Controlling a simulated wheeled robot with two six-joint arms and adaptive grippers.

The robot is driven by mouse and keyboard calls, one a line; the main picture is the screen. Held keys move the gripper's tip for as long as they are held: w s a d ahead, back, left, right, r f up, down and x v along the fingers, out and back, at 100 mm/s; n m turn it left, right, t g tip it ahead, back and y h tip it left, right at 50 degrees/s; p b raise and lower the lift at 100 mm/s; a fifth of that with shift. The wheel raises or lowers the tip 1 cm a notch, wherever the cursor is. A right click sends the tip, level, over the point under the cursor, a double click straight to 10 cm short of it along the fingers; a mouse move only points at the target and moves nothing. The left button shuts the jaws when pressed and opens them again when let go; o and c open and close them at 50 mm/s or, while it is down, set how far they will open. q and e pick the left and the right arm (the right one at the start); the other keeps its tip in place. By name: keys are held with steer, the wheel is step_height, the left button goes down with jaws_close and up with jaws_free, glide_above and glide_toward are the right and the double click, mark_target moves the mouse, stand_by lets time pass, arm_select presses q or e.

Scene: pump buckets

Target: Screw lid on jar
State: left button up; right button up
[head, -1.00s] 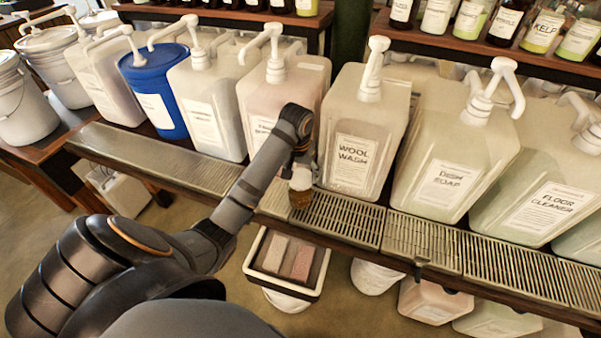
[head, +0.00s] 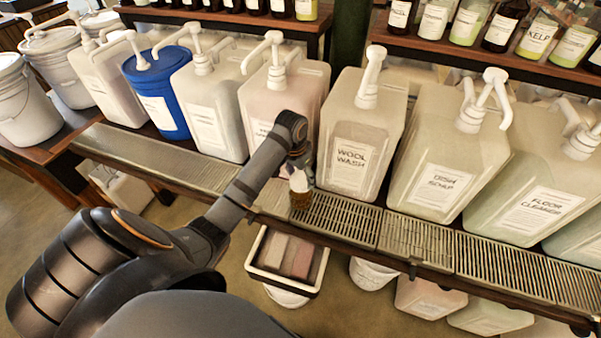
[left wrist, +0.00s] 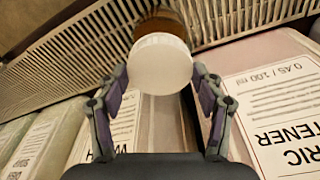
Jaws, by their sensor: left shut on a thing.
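A small amber jar (head: 301,200) stands on the slatted metal tray in front of the large dispensers, in the middle of the head view. The white round lid (head: 299,181) sits at its top. In the left wrist view the lid (left wrist: 160,64) covers most of the amber jar (left wrist: 162,24). My left gripper (head: 299,168) reaches down from above and is shut on the lid, with one finger on each side of it (left wrist: 158,75). I cannot tell how far the lid is seated on the threads. My right gripper is not in view.
The slatted tray (head: 345,220) runs along the counter's front edge. Close behind the jar stand the Wool Wash dispenser (head: 362,120) and a pinkish dispenser (head: 283,95). A white-rimmed bin with blocks (head: 287,255) is below the edge. Tray to the right is clear.

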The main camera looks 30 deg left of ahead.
arm_select(q)
steer(key=m+p, duration=0.1)
steer(key=m, duration=0.2)
steer(key=shift+r+p, duration=0.15)
steer(key=shift+p, duration=0.2)
steer(key=m+p, duration=0.1)
steer(key=m, duration=0.1)
steer(key=shift+m+g+h, duration=0.3)
steer(key=shift+m+h, duration=0.1)
steer(key=m+p, duration=0.1)
steer(key=m, duration=0.1)
steer(key=shift+m, duration=0.4)
steer(key=shift+m+h, duration=0.3)
steer(key=shift+m, duration=0.4)
steer(key=o, duration=1.1)
steer(key=shift+f, duration=0.2)
